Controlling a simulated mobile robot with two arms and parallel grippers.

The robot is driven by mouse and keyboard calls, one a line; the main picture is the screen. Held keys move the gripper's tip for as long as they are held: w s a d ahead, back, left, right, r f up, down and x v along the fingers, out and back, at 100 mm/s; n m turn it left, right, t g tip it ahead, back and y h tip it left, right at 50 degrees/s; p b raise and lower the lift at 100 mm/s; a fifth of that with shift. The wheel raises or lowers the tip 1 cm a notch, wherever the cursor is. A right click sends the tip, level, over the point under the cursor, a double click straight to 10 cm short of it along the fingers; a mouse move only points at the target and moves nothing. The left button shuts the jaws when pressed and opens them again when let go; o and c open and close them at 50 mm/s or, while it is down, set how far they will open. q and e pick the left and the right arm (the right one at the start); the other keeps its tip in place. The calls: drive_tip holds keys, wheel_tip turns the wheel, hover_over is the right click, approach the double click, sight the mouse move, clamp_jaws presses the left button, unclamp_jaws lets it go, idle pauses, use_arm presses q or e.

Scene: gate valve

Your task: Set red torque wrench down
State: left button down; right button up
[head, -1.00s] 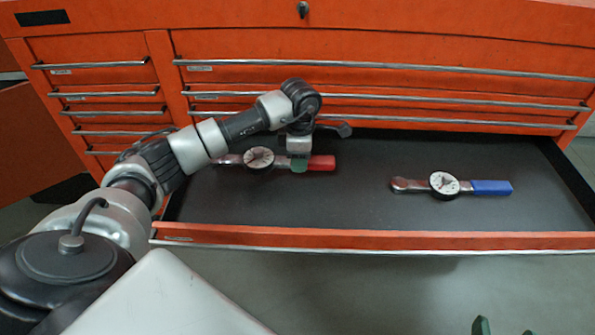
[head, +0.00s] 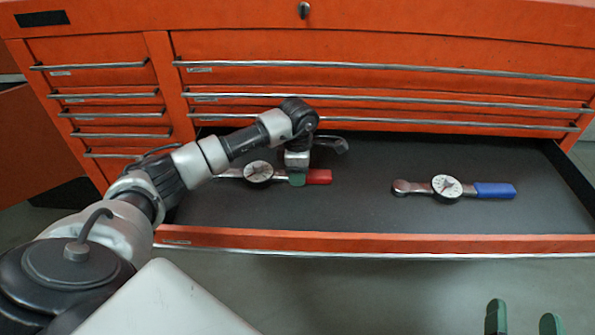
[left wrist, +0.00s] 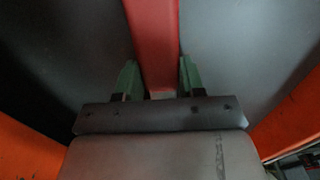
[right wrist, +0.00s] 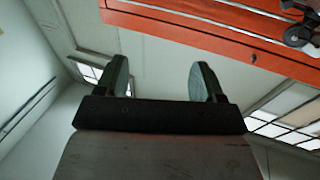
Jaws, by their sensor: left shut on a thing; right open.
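The red torque wrench (head: 318,177) has a red handle and a round white dial (head: 258,172), and lies across the left part of the open drawer. My left gripper (head: 297,181) is shut on it, its green fingers at the handle's dial end. In the left wrist view the red handle (left wrist: 154,40) runs between both fingers (left wrist: 158,78). The wrench is at or just above the drawer floor (head: 350,215); I cannot tell whether it touches. My right gripper (head: 523,320) is open and empty, in front of the drawer; its fingers also show in the right wrist view (right wrist: 160,80).
A blue-handled torque wrench (head: 493,190) lies in the right part of the drawer. The drawer's front edge (head: 400,241) and the orange cabinet (head: 380,50) bound the space. The drawer floor between the two wrenches is clear.

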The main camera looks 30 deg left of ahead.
use_arm(q)
drive_tip(key=c, duration=0.7)
unclamp_jaws()
use_arm(e)
drive_tip(key=shift+r, duration=0.15)
use_arm(q)
drive_tip(key=shift+o, duration=0.2)
wheel_tip(320, 180, up, 5)
drive_tip(key=shift+r+p, duration=0.1)
drive_tip(key=shift+p, duration=0.75)
wheel_tip(320, 180, up, 7)
drive_tip(key=p, duration=0.1)
drive_tip(key=shift+p, duration=0.35)
use_arm(e)
drive_tip(key=s+d+f+g+h, duration=0.2)
drive_tip(key=s+f+g, duration=0.3)
drive_tip(key=f+g, duration=0.3)
drive_tip(key=shift+d+f+g+h, duration=0.3)
drive_tip(key=shift+d+f+h, duration=0.1)
drive_tip(key=shift+d+f, duration=0.2)
drive_tip(key=shift+s+a, duration=0.1)
drive_tip(key=shift+s, duration=0.05)
